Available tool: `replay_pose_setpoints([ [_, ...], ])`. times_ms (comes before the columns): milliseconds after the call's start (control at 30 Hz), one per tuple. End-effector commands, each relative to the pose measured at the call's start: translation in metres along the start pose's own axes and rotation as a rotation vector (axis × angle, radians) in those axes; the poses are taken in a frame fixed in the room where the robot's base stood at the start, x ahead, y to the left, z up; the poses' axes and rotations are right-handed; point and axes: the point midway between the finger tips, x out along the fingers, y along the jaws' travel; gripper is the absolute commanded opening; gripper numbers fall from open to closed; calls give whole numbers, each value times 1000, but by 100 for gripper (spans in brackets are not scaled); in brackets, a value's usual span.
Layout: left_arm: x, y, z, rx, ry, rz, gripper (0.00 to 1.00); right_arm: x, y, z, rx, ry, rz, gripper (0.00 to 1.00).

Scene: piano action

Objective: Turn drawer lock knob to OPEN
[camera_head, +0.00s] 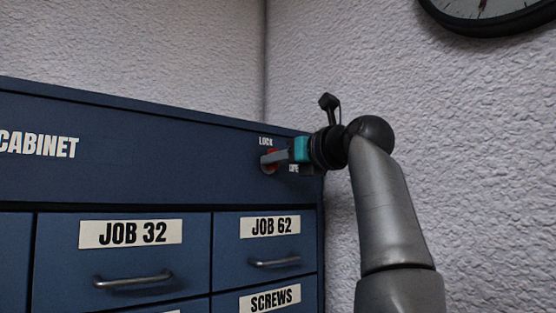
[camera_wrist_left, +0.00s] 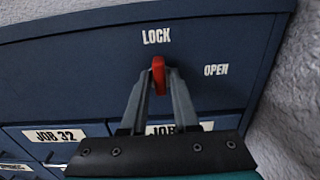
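The red lock knob (camera_wrist_left: 158,75) is on the upper right of the blue cabinet's front panel. In the left wrist view its bar stands about upright, pointing toward the white LOCK label (camera_wrist_left: 156,35). The OPEN label (camera_wrist_left: 216,70) is to its right. The knob also shows in the head view (camera_head: 270,162), partly hidden by my gripper. My left gripper (camera_wrist_left: 160,84) has its two grey fingers on either side of the knob, apparently closed against it. In the head view the left gripper (camera_head: 275,157) reaches the panel from the right. My right gripper is not in view.
The blue cabinet (camera_head: 170,165) has labelled drawers with metal handles (camera_head: 135,280) below the knob. A textured wall (camera_head: 470,150) stands close to the cabinet's right side. A wall clock (camera_head: 490,12) hangs at the upper right.

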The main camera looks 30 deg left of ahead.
Motion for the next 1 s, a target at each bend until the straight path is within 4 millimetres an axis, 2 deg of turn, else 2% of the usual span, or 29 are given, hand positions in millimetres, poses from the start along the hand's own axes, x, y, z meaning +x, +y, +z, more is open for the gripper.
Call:
replay_pose_setpoints([
  [33, 0, 0, 0, 0, 0, 0, 22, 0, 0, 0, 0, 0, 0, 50],
  [233, 0, 0, 0, 0, 0, 0, 0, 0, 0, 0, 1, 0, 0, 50],
  [767, 0, 0, 1, 10, 0, 0, 0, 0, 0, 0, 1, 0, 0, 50],
  [1000, 0, -1, 1, 99, 0, 0, 0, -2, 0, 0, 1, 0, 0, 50],
])
